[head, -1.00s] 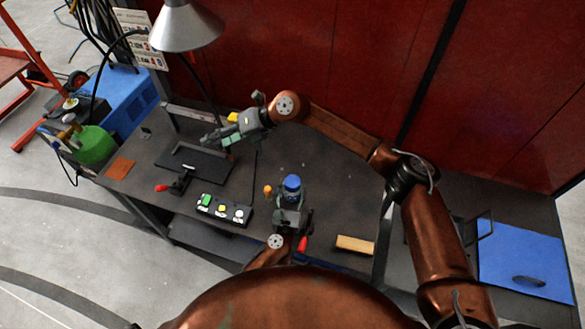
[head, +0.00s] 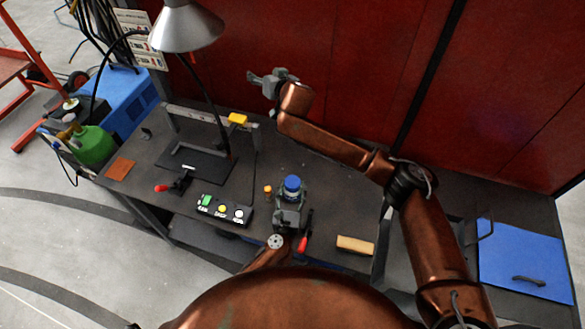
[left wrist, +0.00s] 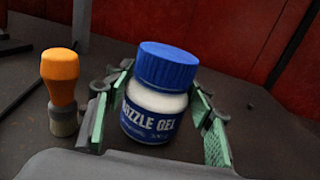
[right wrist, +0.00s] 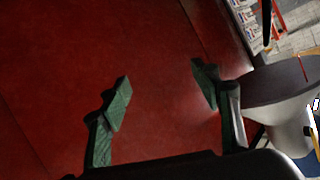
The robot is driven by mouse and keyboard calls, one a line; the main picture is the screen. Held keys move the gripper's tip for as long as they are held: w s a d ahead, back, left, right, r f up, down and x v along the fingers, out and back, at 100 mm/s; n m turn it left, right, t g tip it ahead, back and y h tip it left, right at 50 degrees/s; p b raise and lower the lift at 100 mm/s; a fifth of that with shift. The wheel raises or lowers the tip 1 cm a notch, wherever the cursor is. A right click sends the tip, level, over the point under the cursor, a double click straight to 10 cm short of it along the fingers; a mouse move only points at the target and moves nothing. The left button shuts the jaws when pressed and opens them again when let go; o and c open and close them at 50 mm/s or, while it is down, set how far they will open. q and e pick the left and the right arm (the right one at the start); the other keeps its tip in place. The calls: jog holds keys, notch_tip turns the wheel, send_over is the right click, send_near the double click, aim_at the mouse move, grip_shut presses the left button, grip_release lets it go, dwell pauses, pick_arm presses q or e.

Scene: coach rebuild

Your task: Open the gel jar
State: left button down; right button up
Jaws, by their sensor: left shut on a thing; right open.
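The gel jar (head: 292,187) has a blue lid (left wrist: 168,66) and a white body with a blue label (left wrist: 150,120). The lid is on the jar. My left gripper (head: 289,201) is shut on the jar's body, with a green-padded finger on each side in the left wrist view (left wrist: 160,115). The jar stands upright or nearly so at the bench's front. My right gripper (head: 268,82) is open and empty, raised at the back near the red wall. In the right wrist view its fingers (right wrist: 160,100) are apart with only the wall between them.
An orange-topped brush-like object (left wrist: 60,85) stands left of the jar. A button box (head: 223,209), a black stand (head: 195,163), a lamp (head: 186,28) and a wooden block (head: 355,245) are around. The bench (head: 325,200) is clear right of the jar.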

notch_tip(320, 180, down, 8)
jog(key=s+d+m+g+h, duration=0.2)
jog(key=d+m, duration=0.1)
jog(key=m, duration=0.1)
jog(key=m+g+h, duration=0.4)
jog(key=m+g, duration=0.3)
jog(key=g, duration=0.3)
send_over(293, 182)
jog(key=f, duration=1.4)
jog(key=shift+w+a, duration=0.15)
jog(key=shift+w, duration=0.05)
jog(key=shift+s+f, duration=0.15)
jog(key=shift+f, duration=0.15)
notch_tip(293, 182, down, 7)
jog(key=shift+f, duration=0.15)
